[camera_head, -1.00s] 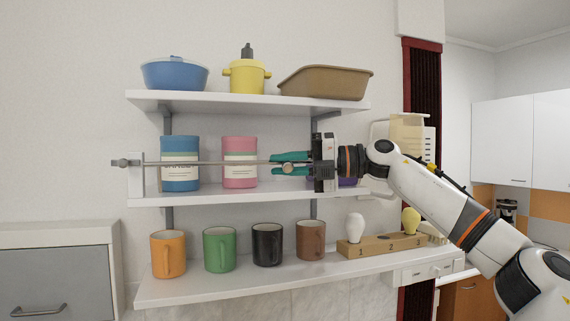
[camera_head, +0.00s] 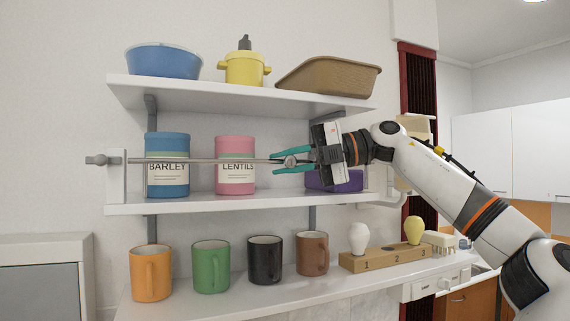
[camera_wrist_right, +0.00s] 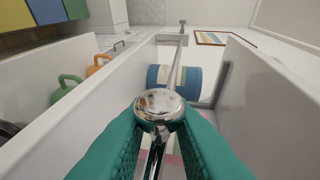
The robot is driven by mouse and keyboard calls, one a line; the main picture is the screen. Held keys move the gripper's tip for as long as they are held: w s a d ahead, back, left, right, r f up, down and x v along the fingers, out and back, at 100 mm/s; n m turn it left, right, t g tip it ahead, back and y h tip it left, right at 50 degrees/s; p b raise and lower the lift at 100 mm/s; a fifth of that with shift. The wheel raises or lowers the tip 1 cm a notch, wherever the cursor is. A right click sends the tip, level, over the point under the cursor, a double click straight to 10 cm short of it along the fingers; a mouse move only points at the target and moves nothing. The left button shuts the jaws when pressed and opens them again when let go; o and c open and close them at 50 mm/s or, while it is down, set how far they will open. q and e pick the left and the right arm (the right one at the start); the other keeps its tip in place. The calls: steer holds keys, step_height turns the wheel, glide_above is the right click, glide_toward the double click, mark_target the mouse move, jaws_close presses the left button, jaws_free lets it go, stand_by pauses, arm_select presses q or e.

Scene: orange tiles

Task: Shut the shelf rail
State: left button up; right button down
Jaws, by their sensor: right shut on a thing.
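The shelf rail (camera_head: 215,160) is a thin metal bar across the front of the middle shelf (camera_head: 210,205), with a knob-ended pivot on a white post (camera_head: 117,174) at the left. It lies roughly level before the blue barley canister (camera_head: 167,182) and pink lentils canister (camera_head: 234,183). My right gripper (camera_head: 290,164), with teal fingers, is shut on the rail's right end. In the right wrist view, the fingers (camera_wrist_right: 160,125) close around the shiny round rail end (camera_wrist_right: 160,106), and the rod runs away toward the far post. My left gripper is out of view.
A purple box (camera_head: 335,180) sits on the middle shelf behind the gripper. Several mugs (camera_head: 211,268) and a numbered wooden holder (camera_head: 385,256) stand below. A blue bowl (camera_head: 163,62), yellow pot (camera_head: 244,69) and brown basin (camera_head: 328,76) stand on the top shelf.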

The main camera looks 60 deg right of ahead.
steer(key=c, duration=1.3)
jaws_free()
steer(key=shift+c, duration=0.2)
steer(key=shift+o, duration=0.2)
steer(key=shift+w, duration=0.1)
steer(key=shift+s+d, duration=0.25)
steer(key=shift+s, duration=0.1)
steer(key=b+v, duration=0.1)
steer(key=v, duration=1)
steer(key=shift+b, duration=0.35)
